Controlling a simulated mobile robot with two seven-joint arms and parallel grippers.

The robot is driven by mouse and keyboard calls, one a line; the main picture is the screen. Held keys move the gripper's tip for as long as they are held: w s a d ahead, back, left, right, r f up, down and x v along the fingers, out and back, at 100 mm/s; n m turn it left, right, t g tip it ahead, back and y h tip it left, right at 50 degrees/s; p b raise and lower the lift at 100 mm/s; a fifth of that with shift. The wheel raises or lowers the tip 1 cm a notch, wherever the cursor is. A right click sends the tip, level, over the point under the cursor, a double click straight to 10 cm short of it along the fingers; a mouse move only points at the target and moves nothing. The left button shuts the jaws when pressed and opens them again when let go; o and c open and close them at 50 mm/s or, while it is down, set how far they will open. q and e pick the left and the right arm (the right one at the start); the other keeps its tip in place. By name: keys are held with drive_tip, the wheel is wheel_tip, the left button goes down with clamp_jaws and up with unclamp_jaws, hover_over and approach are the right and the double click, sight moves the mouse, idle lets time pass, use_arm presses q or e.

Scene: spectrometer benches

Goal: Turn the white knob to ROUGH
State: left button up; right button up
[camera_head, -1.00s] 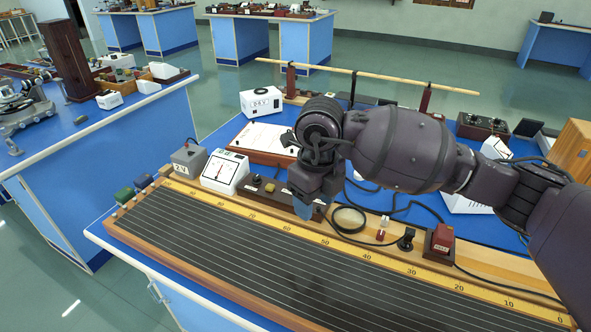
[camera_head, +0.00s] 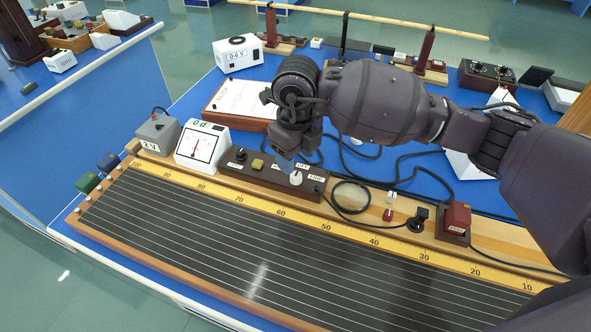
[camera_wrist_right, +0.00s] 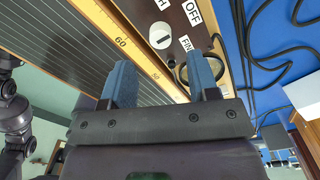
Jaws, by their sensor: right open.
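The white knob (camera_head: 296,178) sits on a dark brown switch box (camera_head: 250,175) behind the long scale board. White labels lie around it: OFF (camera_head: 303,166), FINE (camera_head: 315,188) and one mostly hidden behind my gripper. In the right wrist view the knob (camera_wrist_right: 159,37) is a white disc with a short dark line, beyond the fingertips and roughly between them. A label ending in H (camera_wrist_right: 162,4) shows at the top edge. My right gripper (camera_wrist_right: 163,78) is open and empty, its blue fingers apart. In the head view my right gripper (camera_head: 285,163) hangs just above and behind the knob. My left gripper is out of view.
A dial meter (camera_head: 201,148) and a grey 2 V box (camera_head: 158,133) stand left of the switch box. A black cable loop (camera_head: 350,197), a plug and a red block (camera_head: 457,218) lie to its right. The wired board (camera_head: 230,235) in front is clear.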

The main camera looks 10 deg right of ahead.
sight(296, 175)
drive_tip(key=shift+f+b, duration=0.3)
drive_tip(key=shift+f, duration=2.35)
drive_tip(key=c, duration=0.9)
